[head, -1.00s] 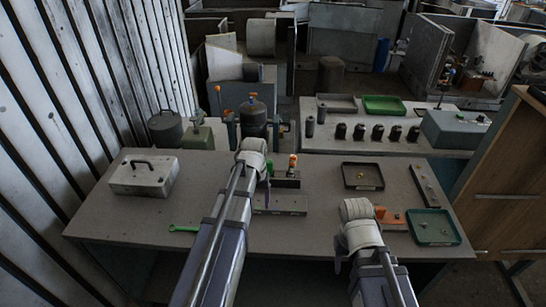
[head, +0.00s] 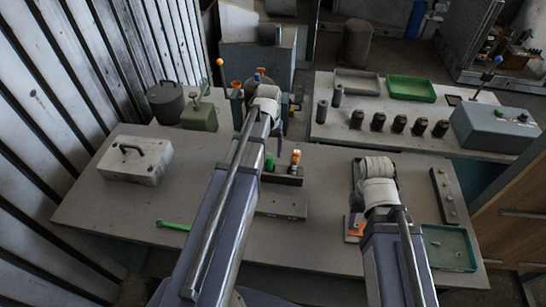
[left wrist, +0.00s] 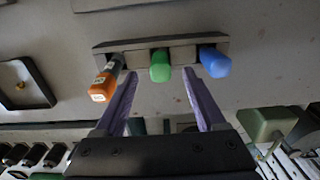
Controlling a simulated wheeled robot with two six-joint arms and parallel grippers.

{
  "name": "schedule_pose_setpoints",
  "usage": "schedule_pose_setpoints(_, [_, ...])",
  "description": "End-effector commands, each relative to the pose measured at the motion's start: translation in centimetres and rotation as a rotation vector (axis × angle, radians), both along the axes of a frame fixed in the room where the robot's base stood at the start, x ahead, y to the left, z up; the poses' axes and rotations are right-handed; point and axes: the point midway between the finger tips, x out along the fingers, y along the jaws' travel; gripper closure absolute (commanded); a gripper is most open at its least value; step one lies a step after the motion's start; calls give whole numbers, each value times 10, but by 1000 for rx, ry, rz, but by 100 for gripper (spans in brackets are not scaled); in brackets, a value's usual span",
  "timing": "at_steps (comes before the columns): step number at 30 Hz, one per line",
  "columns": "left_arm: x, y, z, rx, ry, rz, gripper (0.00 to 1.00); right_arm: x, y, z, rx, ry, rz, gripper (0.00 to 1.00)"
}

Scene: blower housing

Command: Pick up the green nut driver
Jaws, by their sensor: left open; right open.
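The green nut driver (left wrist: 160,66) stands in the middle of a dark holder (left wrist: 186,53), between an orange driver (left wrist: 105,80) and a blue driver (left wrist: 214,62). In the head view, the green handle (head: 269,162) shows beside my left arm, with the orange handle (head: 296,158) to its right; blue is hidden there. My left gripper (left wrist: 160,78) is open and empty, its purple fingers pointing towards the holder. In the left wrist view the green handle appears between the fingertips; I cannot tell how far the tips are from it.
A grey block (head: 282,205) lies in front of the holder. A grey lidded box (head: 137,160) and a green wrench (head: 173,226) lie left. A green tray (head: 448,248) lies right. Black cylinders (head: 399,123) stand on the back bench. The table's front centre is clear.

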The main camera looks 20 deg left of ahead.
Motion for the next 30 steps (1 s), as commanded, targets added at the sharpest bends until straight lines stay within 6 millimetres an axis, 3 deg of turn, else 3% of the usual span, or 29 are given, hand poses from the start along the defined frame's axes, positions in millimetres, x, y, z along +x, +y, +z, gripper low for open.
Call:
schedule_pose_setpoints(12, [1, 0, -26, 0, 0, 0, 28, 0, 0, -26, 0, 0, 0, 50])
schedule_pose_setpoints(22, [2, 0, -33, 0, 0, 0, 28, 0, 0, -33, 0, 0, 0, 50])
schedule_pose_setpoints(30, [7, 2, -65, 0, 0, 0, 28, 0, 0, -65, 0, 0, -1, 50])
